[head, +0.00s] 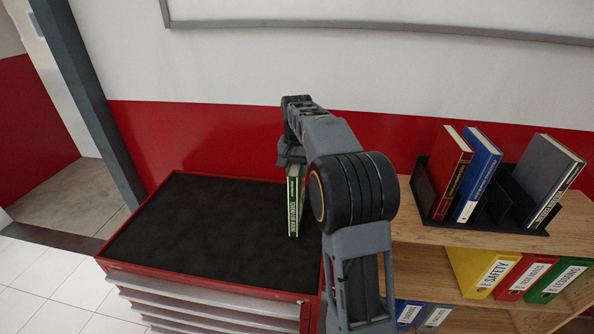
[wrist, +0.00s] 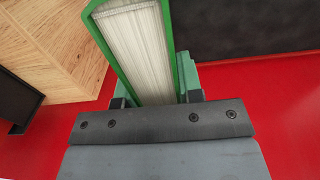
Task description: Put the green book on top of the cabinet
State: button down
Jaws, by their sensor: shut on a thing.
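The green book (head: 294,205) hangs upright below my gripper (head: 291,160) in the head view, over the right part of the red cabinet's black top (head: 200,225). My gripper is shut on the book. In the wrist view the book (wrist: 143,45) shows its white page edges and green covers between the fingers of my gripper (wrist: 155,100). Whether the book's lower edge touches the cabinet top cannot be told. My arm hides part of the cabinet's right side.
A wooden shelf (head: 440,232) stands right of the cabinet. On it a black book rack (head: 490,215) holds red, blue and grey books. Coloured binders (head: 520,275) stand below. The red and white wall (head: 200,140) is close behind. The left and middle of the cabinet top are clear.

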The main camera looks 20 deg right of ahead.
jog(key=shift+f, duration=0.4)
jog(key=c, duration=0.8)
grip_release()
jog(key=shift+s, duration=0.1)
